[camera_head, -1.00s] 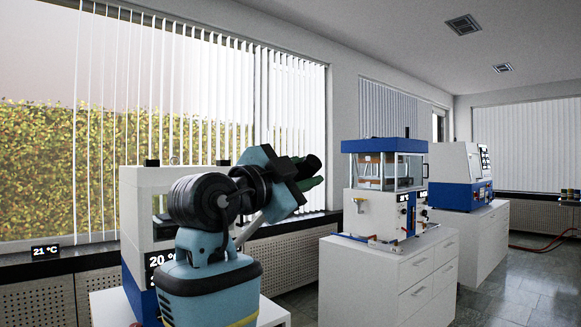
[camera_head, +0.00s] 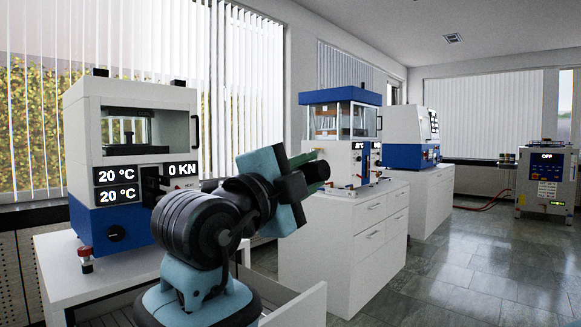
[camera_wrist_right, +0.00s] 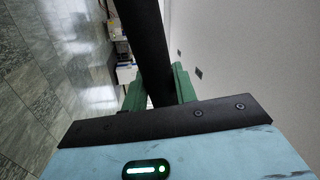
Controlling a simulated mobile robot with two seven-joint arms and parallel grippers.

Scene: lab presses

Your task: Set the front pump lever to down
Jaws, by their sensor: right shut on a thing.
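My right gripper (camera_head: 308,181) is in the middle of the head view, its green fingers pointing right. It is shut on a thick black bar (camera_head: 320,171), which also shows in the right wrist view (camera_wrist_right: 149,45), running up from between the green fingers (camera_wrist_right: 160,90). I cannot tell whether this bar is the front pump lever or whether it is fixed to anything. The nearest press (camera_head: 135,130), white and blue, stands at the left with displays reading 20 °C and 0 KN. My arm hides part of its right side. My left gripper is not in view.
A second press (camera_head: 340,115) with a blue top stands on a white drawer cabinet (camera_head: 335,240). A third machine (camera_head: 408,135) is behind it. A control box (camera_head: 546,180) stands far right. The tiled floor (camera_head: 450,260) at the right is clear.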

